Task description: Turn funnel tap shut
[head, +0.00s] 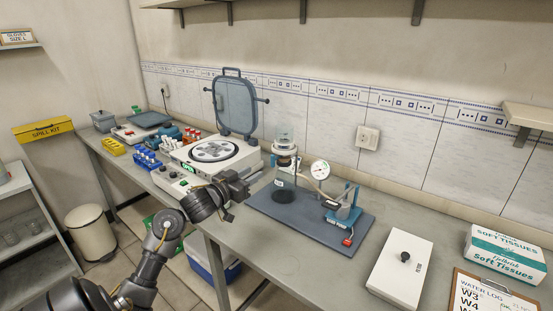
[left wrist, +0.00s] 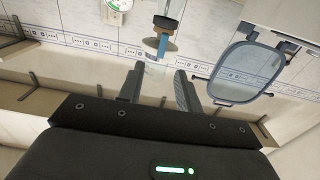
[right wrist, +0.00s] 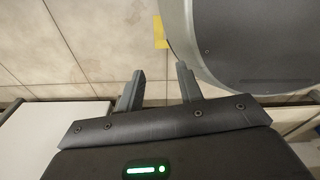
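The filter stand in the head view has a clear glass funnel (head: 285,138) on top, a pale collar (head: 285,150) below it and a dark round flask (head: 284,190) on a blue-grey base board. I cannot make out the tap. My left gripper (head: 254,178) is open and empty, just left of the stand and apart from it. The left wrist view looks inverted; the gripper (left wrist: 157,78) shows a gap between its fingers, with a blue and brown part (left wrist: 163,42) beyond. My right gripper (right wrist: 160,80) is open and empty, outside the head view.
A pressure gauge (head: 320,169) and blue pump stand (head: 346,205) are right of the flask. A white instrument (head: 215,158) with raised blue lid (head: 235,104) is behind my left gripper. A white box (head: 401,268), tissues (head: 508,256) and clipboard (head: 490,292) lie at right.

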